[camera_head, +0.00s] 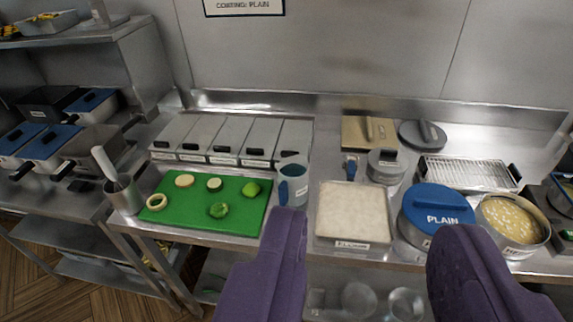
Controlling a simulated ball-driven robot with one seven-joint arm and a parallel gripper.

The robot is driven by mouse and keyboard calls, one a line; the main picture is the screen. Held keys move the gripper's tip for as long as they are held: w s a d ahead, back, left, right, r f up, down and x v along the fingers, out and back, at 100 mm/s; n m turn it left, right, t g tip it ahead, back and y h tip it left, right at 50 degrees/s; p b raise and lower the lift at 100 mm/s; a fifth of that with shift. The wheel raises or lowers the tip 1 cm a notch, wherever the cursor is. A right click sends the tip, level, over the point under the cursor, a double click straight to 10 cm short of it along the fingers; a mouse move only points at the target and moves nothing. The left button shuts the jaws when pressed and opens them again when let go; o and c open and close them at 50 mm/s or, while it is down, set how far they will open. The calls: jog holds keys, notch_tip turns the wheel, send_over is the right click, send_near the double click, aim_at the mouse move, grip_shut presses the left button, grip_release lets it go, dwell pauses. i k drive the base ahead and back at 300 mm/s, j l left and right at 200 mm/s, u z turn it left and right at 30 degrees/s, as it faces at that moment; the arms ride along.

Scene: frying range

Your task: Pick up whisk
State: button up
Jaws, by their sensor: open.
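My gripper (372,226) shows as two purple fingers at the bottom of the view, spread wide apart with nothing between them. I cannot clearly make out a whisk. A pale-handled utensil (104,162) stands tilted in a small metal pot (124,195) at the left end of the steel counter. Its lower end is hidden in the pot, so I cannot tell if it is the whisk. The pot is well to the left of my gripper and apart from it.
A green board (212,232) with cut vegetables, a blue-grey jug (293,182), a white-filled tray (352,212), a blue-lidded tub (437,214) labelled PLAIN and a round pan (512,222) crowd the counter. A wire rack (470,172) stands behind.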

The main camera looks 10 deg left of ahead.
aim_at(98, 152)
jog(key=i+j+u, duration=0.15)
jog(key=i+j, duration=0.3)
jog(key=i+j+u, duration=0.2)
jog(key=i+j, duration=0.15)
jog(key=i, duration=0.15)
jog(key=i+j+u, duration=0.15)
jog(key=i+j, duration=0.15)
jog(key=i, duration=0.2)
jog(key=i+j+u, duration=0.15)
jog(key=i, duration=0.4)
jog(key=j, duration=0.1)
